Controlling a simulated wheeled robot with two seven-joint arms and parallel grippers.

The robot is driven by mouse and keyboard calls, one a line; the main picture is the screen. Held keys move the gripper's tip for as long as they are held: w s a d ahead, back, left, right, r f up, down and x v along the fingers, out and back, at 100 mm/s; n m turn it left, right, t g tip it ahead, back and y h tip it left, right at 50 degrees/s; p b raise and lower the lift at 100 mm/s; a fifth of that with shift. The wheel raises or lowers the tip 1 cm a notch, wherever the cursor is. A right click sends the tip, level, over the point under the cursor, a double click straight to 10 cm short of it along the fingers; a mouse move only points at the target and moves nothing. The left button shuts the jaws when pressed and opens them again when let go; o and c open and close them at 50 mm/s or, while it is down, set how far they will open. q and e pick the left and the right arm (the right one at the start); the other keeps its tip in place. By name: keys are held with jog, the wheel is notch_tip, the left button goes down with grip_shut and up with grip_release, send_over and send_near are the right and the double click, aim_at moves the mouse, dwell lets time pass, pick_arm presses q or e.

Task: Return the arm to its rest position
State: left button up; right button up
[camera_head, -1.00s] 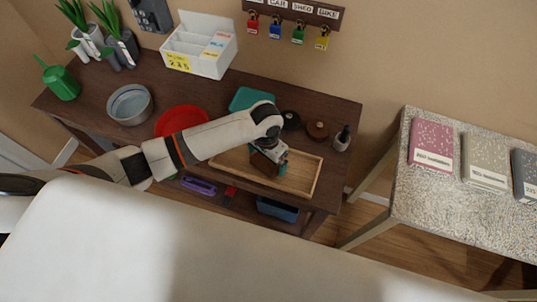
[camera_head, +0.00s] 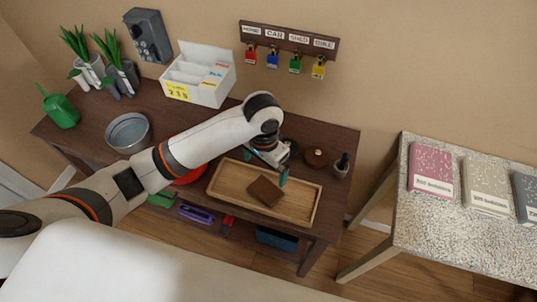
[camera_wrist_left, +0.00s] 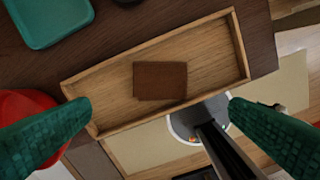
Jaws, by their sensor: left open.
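My left arm comes in from the left over the dark table in the head view. Its left gripper (camera_head: 266,167) is open and empty, above the back side of a wooden tray (camera_head: 299,213). A flat brown block (camera_head: 265,190) lies in the tray, below and apart from the fingers. In the left wrist view the two green fingers are spread wide, with the brown block (camera_wrist_left: 160,80) and the tray (camera_wrist_left: 216,45) beyond them. My right gripper is not in view.
A red plate (camera_head: 190,175), partly hidden by my arm, and a metal bowl (camera_head: 128,132) are on the table left of the tray. A white organizer (camera_head: 210,92) stands behind. Brown round items (camera_head: 315,157) and a dark bottle (camera_head: 341,166) stand behind the tray's right end.

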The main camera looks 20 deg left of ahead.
pick_arm(q)
jog(key=s+d+f+t+h, duration=0.2)
jog(key=s+d+f+h, duration=0.15)
jog(key=s, duration=0.55)
jog(key=s+a+n+t+y, duration=0.2)
jog(key=s+a+n+y, duration=0.1)
jog(key=s+a, duration=0.8)
notch_tip(320, 180, down, 28)
jog(key=s+g+b, duration=0.2)
jog(key=s+a+f+b, duration=0.1)
jog(key=s+a+f, duration=0.1)
jog(key=s+f, duration=1.4)
jog(key=shift+a+g, duration=0.35)
jog(key=shift+g, duration=0.05)
jog(key=shift+y, duration=0.25)
